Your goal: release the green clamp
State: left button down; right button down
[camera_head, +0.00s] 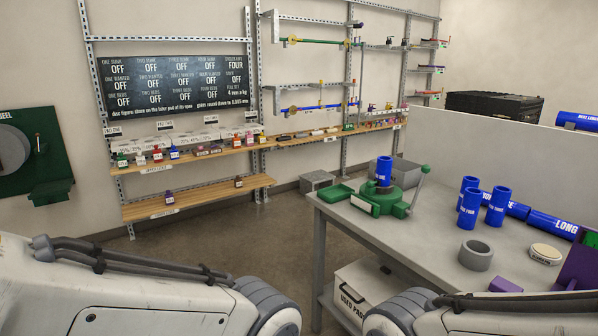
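The green clamp (391,199) stands on the left part of the grey table, with a green lever handle (420,182) raised at its right side. A blue pipe (384,171) stands upright in the clamp. I cannot tell how tightly the clamp grips it. A green open tray (335,194) lies at the clamp's left. My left arm crosses the lower left and my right arm the lower right. Neither gripper shows in this view.
Several blue pipes stand or lie on the table (432,250), with a grey ring (475,255), a pale disc (546,253) and a purple fixture (580,262). A box labelled used pads (356,297) sits beneath. Shelves (200,196) line the wall. Open floor lies left of the table.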

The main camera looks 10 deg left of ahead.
aim_at(370, 184)
jog(key=u, duration=0.4)
jog(key=i, duration=2.3)
jog(key=z, duration=0.5)
jog(key=i, duration=0.5)
jog(key=u, duration=0.1)
